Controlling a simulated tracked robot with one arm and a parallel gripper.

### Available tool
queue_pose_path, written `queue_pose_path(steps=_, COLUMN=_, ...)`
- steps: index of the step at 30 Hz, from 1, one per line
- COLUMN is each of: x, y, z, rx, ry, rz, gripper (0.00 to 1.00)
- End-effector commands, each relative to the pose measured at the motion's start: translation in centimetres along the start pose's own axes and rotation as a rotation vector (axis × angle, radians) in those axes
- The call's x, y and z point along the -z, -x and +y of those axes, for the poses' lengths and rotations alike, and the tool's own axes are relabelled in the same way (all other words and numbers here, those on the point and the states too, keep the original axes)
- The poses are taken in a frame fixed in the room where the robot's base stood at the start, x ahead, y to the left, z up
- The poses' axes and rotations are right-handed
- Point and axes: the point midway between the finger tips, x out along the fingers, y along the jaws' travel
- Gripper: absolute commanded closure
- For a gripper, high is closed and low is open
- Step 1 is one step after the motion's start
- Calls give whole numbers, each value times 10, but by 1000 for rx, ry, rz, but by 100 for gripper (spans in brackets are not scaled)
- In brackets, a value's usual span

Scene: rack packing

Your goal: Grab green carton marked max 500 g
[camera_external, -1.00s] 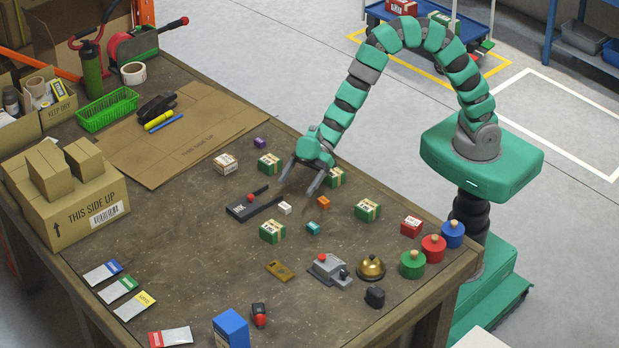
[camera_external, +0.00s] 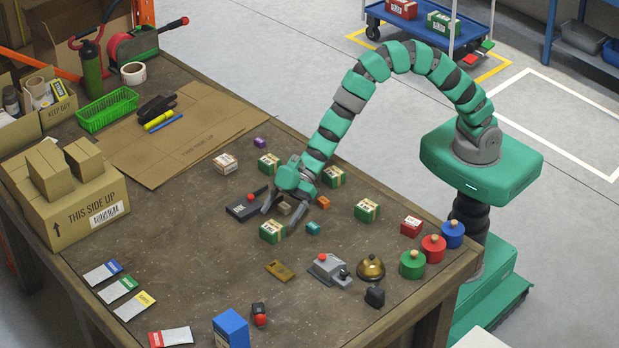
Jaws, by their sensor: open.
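Several similar green cartons with pale bands and labels lie on the brown table; their weight markings are too small to read. One green carton (camera_external: 271,231) is just below my gripper (camera_external: 280,220). Another carton (camera_external: 332,177) is right of the gripper's wrist, one (camera_external: 367,210) lies farther right, and one (camera_external: 268,164) lies behind. My gripper is open and points down, its two fingers spread near the upper side of the nearest carton. I cannot tell whether a finger touches it. A small pale block (camera_external: 284,208) shows between the fingers, in the gripper's shadow.
A black device with a red knob (camera_external: 246,207) lies close left of the gripper. A teal cube (camera_external: 313,228) and orange cube (camera_external: 323,202) lie to the right. A grey control box (camera_external: 329,269) and brass bell (camera_external: 370,267) stand nearer the front.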

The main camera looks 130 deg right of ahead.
Motion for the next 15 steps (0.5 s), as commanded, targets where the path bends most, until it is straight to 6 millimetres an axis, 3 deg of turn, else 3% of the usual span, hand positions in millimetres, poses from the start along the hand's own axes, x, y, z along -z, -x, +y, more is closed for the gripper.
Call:
queue_pose_path(steps=7, x=-2, y=-33, z=-1, rx=1, ry=2, rz=0, gripper=22)
queue_pose_path(steps=15, x=-2, y=-37, z=-1, rx=1, ry=0, rz=0, gripper=22)
